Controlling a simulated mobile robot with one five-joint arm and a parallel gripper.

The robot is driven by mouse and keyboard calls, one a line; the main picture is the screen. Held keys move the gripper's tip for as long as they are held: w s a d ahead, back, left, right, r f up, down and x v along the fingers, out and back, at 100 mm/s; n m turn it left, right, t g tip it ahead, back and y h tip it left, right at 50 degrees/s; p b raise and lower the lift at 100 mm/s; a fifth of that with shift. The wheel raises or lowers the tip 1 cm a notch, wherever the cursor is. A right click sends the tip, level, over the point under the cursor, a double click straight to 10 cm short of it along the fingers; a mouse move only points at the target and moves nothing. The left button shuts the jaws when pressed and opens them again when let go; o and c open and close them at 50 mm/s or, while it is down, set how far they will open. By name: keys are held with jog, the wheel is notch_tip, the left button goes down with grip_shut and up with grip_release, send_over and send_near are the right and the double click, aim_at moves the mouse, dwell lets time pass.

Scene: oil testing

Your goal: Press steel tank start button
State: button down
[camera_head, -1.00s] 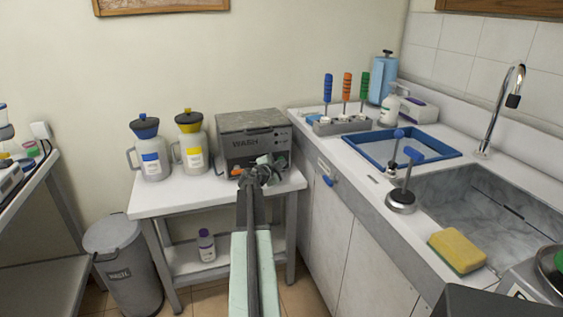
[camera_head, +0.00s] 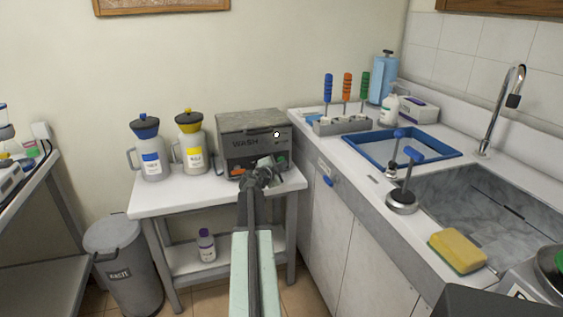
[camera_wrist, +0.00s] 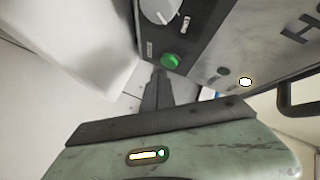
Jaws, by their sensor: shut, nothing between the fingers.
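The light also shows as a bright dot in the head view (camera_head: 276,134). My gripper (camera_head: 263,168) is shut and empty at the lower front of the tank. In the wrist view its fingertips (camera_wrist: 159,72) are right beside the green button; I cannot tell if they touch it.
Blue-lidded (camera_head: 151,160) and yellow-lidded (camera_head: 194,155) jugs stand left of the tank on the white table (camera_head: 160,195). The sink counter (camera_head: 345,180) is close on the right. A grey waste bin (camera_head: 125,265) stands on the floor at left.

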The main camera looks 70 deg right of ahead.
jog(key=shift+s+a, duration=0.1)
jog(key=s+a, duration=0.1)
jog(key=a, duration=0.1)
jog(key=s+a, duration=0.1)
jog(key=s, duration=0.1)
jog(key=shift+a, duration=0.4)
dwell(0.8)
